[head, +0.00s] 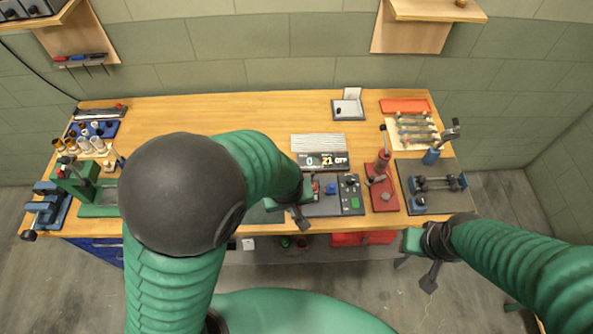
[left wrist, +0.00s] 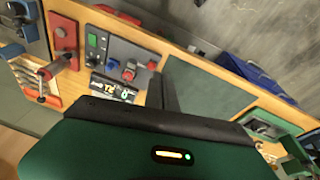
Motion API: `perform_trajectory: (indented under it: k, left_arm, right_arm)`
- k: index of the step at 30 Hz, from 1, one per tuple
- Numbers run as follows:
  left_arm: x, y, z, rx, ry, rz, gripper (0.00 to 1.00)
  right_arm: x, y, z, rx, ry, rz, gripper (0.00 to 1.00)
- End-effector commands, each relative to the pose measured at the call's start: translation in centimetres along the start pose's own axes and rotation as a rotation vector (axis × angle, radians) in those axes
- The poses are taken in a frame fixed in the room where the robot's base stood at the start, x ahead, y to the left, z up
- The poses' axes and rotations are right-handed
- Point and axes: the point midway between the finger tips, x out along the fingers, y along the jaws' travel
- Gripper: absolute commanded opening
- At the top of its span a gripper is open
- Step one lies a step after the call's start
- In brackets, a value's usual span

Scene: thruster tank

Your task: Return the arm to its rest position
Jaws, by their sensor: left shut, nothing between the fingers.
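My left arm comes in from the lower left of the head view and bends over the bench. Its gripper (head: 300,218) is shut and empty, above the front edge of the workbench (head: 230,115), beside the grey control panel (head: 320,208). In the left wrist view, my green hand fills the bottom, and the control panel (left wrist: 118,58) shows beyond it. My right gripper (head: 430,278) hangs in front of the bench at the right, apart from it. Its fingers are small and dark, and I cannot tell whether they are open.
A display (head: 323,161) stands behind the panel. A red fixture (head: 381,190) and a dark tray with a blue-ended part (head: 438,184) lie to the right. A green press (head: 80,182) and blue vise (head: 48,207) stand at left. The back middle of the bench is clear.

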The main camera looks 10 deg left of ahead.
Motion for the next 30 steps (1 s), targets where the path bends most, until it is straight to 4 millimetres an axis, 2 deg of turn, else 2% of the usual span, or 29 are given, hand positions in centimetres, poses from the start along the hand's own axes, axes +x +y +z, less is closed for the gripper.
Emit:
perform_trajectory:
  k: [3,5,8,12,15,19,30]
  left_arm:
    - [0.1,-0.1,0.0,0.002,-0.001,0.001,0.00]
    - [0.8,-0.7,0.1,0.013,-0.006,0.004,0.00]
    - [2.9,-3.2,0.8,0.090,-0.023,0.019,0.00]
    - [5.2,-7.9,2.1,0.279,-0.023,0.034,0.00]
    - [5.7,-10.2,2.8,0.393,-0.011,0.027,0.00]
    - [5.3,-11.2,3.0,0.460,-0.007,0.017,0.00]
    - [5.0,-11.2,2.9,0.461,-0.009,0.017,0.00]
  right_arm:
    - [0.1,0.0,0.0,0.000,0.000,0.000,0.31]
    - [1.1,0.0,0.2,0.000,0.000,0.000,0.31]
    - [4.5,0.0,1.1,0.000,0.000,0.000,0.31]
    - [9.3,0.0,2.2,0.000,-0.001,0.000,0.31]
    - [11.0,0.0,2.6,0.000,-0.001,0.000,0.31]
    - [11.1,0.0,2.6,0.000,0.000,0.000,0.31]
    - [10.8,0.0,2.5,0.000,0.000,0.000,0.31]
